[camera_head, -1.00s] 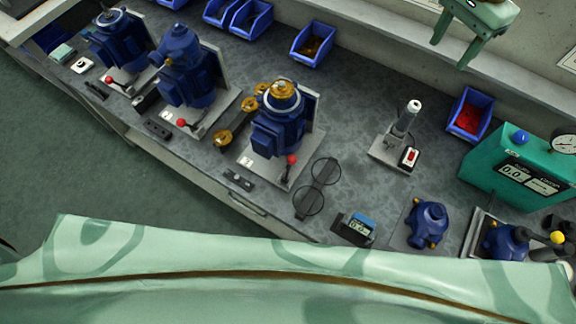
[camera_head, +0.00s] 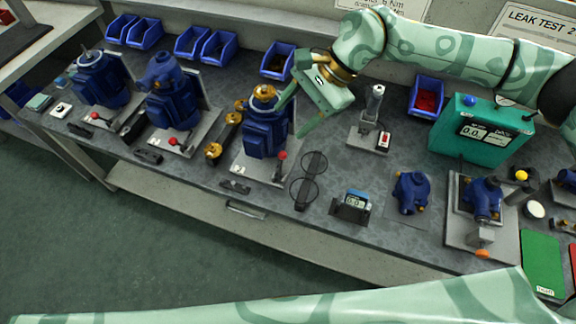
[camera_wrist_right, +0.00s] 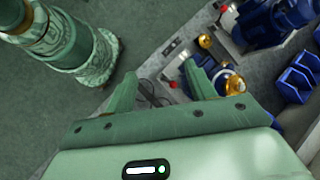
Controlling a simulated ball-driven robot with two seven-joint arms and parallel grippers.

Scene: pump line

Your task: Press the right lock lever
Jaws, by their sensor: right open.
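The right lock lever (camera_head: 281,156) has a red ball knob and stands at the front of the base of the rightmost of three blue motor-like pump units (camera_head: 264,132). A red knob (camera_wrist_right: 173,84) also shows in the right wrist view, beyond and between the fingers. My right gripper (camera_head: 292,119) is open and empty, over the right side of that pump, apart from the knob in the picture. Its two green fingers (camera_wrist_right: 161,80) are spread in the right wrist view. The pump's brass top (camera_head: 264,92) shows beside one finger. My left gripper is out of view.
Two similar pumps (camera_head: 172,95) with red levers (camera_head: 173,141) stand to the left. A black two-ring holder (camera_head: 307,181) and a small gauge (camera_head: 353,204) lie to the right. A post stand (camera_head: 371,110) and teal tester (camera_head: 477,131) stand further right. Blue bins (camera_head: 277,60) line the back.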

